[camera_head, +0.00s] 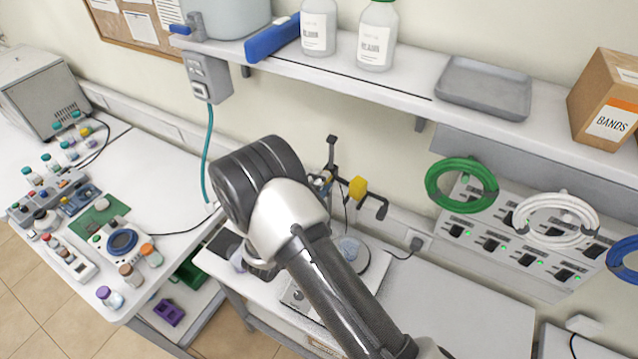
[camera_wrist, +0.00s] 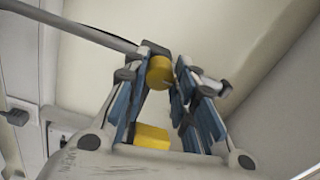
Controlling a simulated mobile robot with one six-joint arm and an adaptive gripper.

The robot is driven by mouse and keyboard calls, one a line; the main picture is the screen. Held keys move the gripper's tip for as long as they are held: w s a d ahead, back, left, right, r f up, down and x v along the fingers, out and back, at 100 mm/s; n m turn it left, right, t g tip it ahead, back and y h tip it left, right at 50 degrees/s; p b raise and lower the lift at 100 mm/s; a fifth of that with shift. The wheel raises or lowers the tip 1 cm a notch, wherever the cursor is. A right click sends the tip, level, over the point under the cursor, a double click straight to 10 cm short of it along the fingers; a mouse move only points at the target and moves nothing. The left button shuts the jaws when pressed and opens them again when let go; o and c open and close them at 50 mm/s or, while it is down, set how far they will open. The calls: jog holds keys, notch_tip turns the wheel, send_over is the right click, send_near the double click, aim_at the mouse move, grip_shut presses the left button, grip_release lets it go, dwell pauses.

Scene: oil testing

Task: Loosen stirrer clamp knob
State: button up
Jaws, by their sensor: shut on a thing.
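The stirrer stand (camera_head: 332,150) rises at the back of the middle bench in the head view, with a dark clamp arm (camera_head: 381,207) to its right. A yellow piece (camera_head: 357,187) shows beside it. In the wrist view a round yellow knob (camera_wrist: 159,72) sits between the fingertips of my gripper (camera_wrist: 163,65). The blue-padded fingers are shut on it. A second yellow block (camera_wrist: 152,136) shows lower between the fingers; I cannot tell what it belongs to. My arm hides most of my gripper in the head view.
A stirrer base with a glass vessel (camera_head: 348,248) stands below the clamp. A shelf (camera_head: 400,92) with bottles and a grey tray (camera_head: 484,87) runs above. Coiled cables (camera_head: 461,184) hang at the right. The left bench (camera_head: 150,190) is crowded. The bench right of the stirrer is clear.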

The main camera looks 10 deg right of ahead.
dwell(0.5)
jog(key=o, duration=1.1)
jog(key=shift+c, duration=0.2)
jog(key=shift+s+a, duration=0.1)
jog(key=v, duration=1.1)
jog(key=shift+s+a, duration=0.2)
jog(key=shift+s, duration=0.15)
